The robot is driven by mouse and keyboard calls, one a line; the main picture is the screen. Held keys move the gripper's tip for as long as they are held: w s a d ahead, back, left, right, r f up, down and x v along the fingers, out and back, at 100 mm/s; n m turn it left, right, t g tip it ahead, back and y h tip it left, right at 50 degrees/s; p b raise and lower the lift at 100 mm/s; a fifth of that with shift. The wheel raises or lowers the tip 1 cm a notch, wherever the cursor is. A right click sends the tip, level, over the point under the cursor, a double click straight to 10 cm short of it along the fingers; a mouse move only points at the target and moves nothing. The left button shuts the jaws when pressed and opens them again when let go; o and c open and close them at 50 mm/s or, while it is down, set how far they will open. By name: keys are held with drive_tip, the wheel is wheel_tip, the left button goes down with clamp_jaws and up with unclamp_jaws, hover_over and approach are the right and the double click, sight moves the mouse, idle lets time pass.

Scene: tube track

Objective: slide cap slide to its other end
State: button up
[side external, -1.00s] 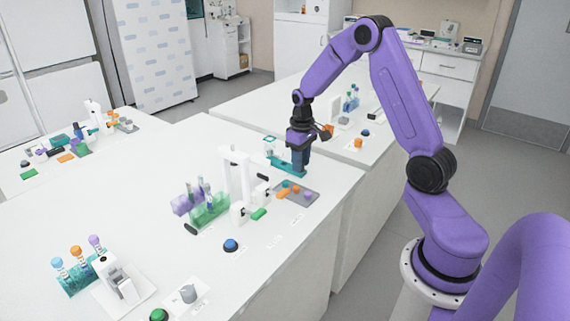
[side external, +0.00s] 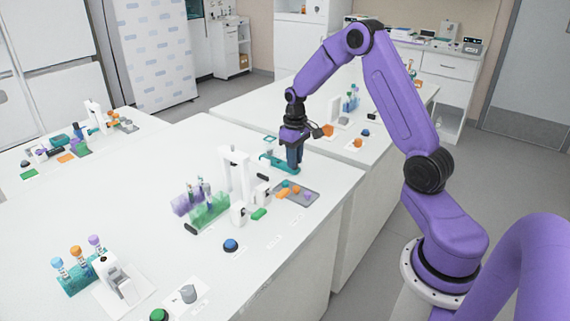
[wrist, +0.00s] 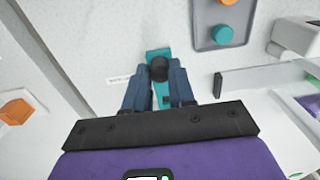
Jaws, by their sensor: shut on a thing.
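The cap slide is a teal track (side external: 275,163) lying on the white bench at the back right in the side external view. It also shows in the wrist view (wrist: 153,54), running away from me. The fingers hide the knob and the middle of the track in the side external view.
A grey tray (side external: 309,202) with orange and teal pieces lies in front of the slide. A white frame (side external: 228,172) stands to its left. An orange block (wrist: 16,110) is at the left in the wrist view. Bare bench surrounds the track's left end.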

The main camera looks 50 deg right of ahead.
drive_tip(key=shift+w, duration=1.6)
drive_tip(key=o, duration=0.6)
drive_tip(key=shift+r, duration=0.1)
drive_tip(key=shift+r, duration=2.45)
drive_tip(key=shift+a, duration=0.1)
